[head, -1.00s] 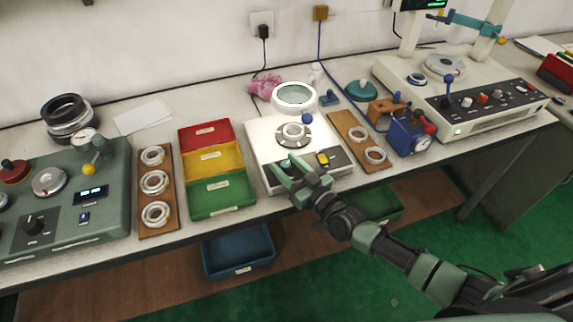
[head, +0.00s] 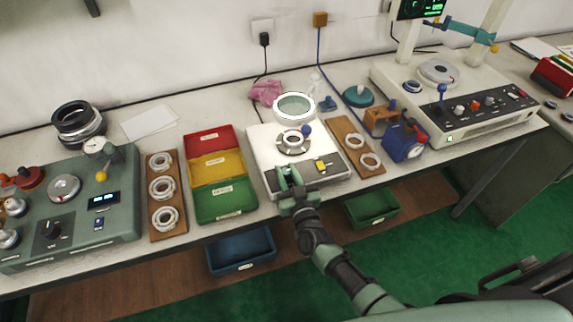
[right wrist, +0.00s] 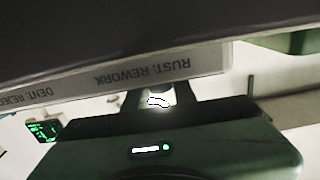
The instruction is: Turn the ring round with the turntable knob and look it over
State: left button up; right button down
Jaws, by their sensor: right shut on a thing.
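A pale bearing ring (head: 292,138) lies on the dark round turntable plate (head: 281,148) of a white inspection box (head: 258,140). My right gripper (head: 286,176) is at the left of the box's dark front panel, shut on the turntable knob there. Its fingers hide most of the knob. My left gripper is out of view.
A ring magnifier (head: 294,107) stands behind the plate. Red, yellow and green trays (head: 226,204) and a board with several rings (head: 168,234) are left. A two-ring board (head: 348,134) and a blue device (head: 401,146) are right. A yellow switch (head: 321,166) is beside the gripper.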

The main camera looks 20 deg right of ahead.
jog(key=shift+m+h+p, duration=0.4)
jog(key=shift+m+h, duration=0.6)
jog(key=shift+h, duration=0.6)
jog(key=c, duration=1.1)
grip_release()
jog(key=shift+c, duration=0.2)
jog(key=s, duration=0.2)
jog(key=s+a, duration=0.1)
jog(key=s, duration=0.4)
jog(key=shift+s+a+b, duration=0.15)
jog(key=shift+s+b, duration=0.2)
jog(key=shift+s, duration=0.05)
jog(key=shift+a, duration=0.1)
